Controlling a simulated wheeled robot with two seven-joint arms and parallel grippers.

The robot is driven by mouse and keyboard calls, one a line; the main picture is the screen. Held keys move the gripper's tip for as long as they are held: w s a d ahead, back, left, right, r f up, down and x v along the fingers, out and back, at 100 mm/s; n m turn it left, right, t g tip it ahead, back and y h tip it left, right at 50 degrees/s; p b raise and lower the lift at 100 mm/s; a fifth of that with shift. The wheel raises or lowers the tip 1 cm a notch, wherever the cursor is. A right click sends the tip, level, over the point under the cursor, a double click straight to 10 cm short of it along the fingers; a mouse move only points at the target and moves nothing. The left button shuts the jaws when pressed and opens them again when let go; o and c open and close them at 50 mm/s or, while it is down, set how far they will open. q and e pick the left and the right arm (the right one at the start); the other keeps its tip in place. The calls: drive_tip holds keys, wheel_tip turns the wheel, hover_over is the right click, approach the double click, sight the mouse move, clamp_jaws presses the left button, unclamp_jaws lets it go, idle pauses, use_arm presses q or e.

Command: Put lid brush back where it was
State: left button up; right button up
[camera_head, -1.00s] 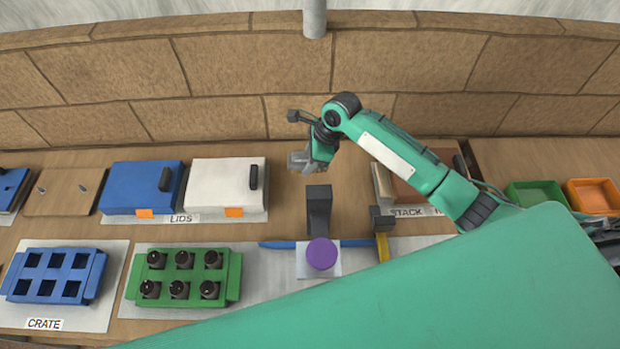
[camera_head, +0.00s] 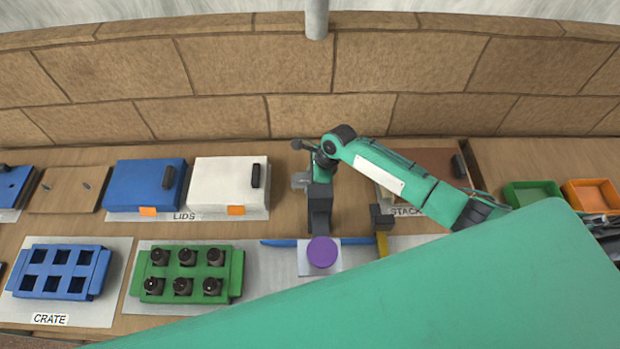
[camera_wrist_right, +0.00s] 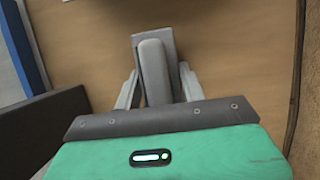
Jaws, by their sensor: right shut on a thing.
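My right gripper (camera_head: 308,181) comes in from the right in the head view and hangs over the wooden bench, just behind a dark grey upright block. In the right wrist view the right gripper (camera_wrist_right: 158,88) is shut on a grey piece with a long rounded top and a flat plate, which I take to be the lid brush (camera_wrist_right: 152,66). Its plate is over or on bare wood; I cannot tell whether it touches. In the head view the brush is mostly hidden by the gripper and block. My left gripper is not in view.
The dark block (camera_head: 320,211) stands close by, behind a purple disc (camera_head: 322,251). A white lid (camera_head: 227,184) and a blue lid (camera_head: 143,186) lie left. A green crate (camera_head: 238,268) holds several dark plugs. A blue bar (camera_head: 276,243) lies in front. Wood right of the block is partly clear.

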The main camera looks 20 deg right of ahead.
drive_tip(key=o, duration=1)
drive_tip(key=shift+f, duration=0.1)
drive_tip(key=b+v, duration=0.1)
drive_tip(key=v, duration=1.1)
drive_tip(key=shift+b, duration=0.3)
drive_tip(key=shift+w, duration=0.1)
